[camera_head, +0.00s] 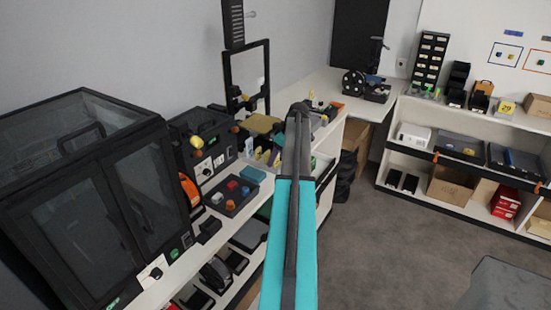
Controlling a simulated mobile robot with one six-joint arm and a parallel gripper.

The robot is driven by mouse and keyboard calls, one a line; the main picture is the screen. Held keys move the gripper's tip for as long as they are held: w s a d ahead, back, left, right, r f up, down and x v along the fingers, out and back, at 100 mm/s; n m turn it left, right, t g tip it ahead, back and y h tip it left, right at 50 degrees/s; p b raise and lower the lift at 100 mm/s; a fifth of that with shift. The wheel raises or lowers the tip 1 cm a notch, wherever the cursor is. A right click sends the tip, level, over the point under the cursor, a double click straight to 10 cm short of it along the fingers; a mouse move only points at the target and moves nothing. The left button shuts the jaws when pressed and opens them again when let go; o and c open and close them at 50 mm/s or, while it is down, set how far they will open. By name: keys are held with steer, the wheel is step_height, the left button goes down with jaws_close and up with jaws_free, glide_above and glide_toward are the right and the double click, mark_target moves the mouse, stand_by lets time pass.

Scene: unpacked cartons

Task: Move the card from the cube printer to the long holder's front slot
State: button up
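My arm reaches up the middle of the head view as a teal and dark grey link, its far end over the left workbench. My gripper cannot be made out beyond that end. I cannot pick out the card. A large dark enclosed machine with clear doors (95,205) stands at the left on the bench; I cannot tell whether it is the cube printer. A dark tray with red, blue and orange knobs or blocks (217,204) lies on the bench to its right. No long holder with a front slot can be told for sure.
A black box-shaped device (207,150) and a teal box (253,174) sit on the left bench. A white shelf unit (440,196) with bins and cartons stands at the right. A grey block (500,285) is at lower right. The grey floor (390,250) between is clear.

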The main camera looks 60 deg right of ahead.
steer(key=shift+r, duration=0.1)
steer(key=shift+s+r, duration=0.1)
steer(key=b+v, duration=0.3)
steer(key=v, duration=1)
steer(key=shift+r+b, duration=0.2)
steer(key=shift+b, duration=0.15)
stand_by(0.7)
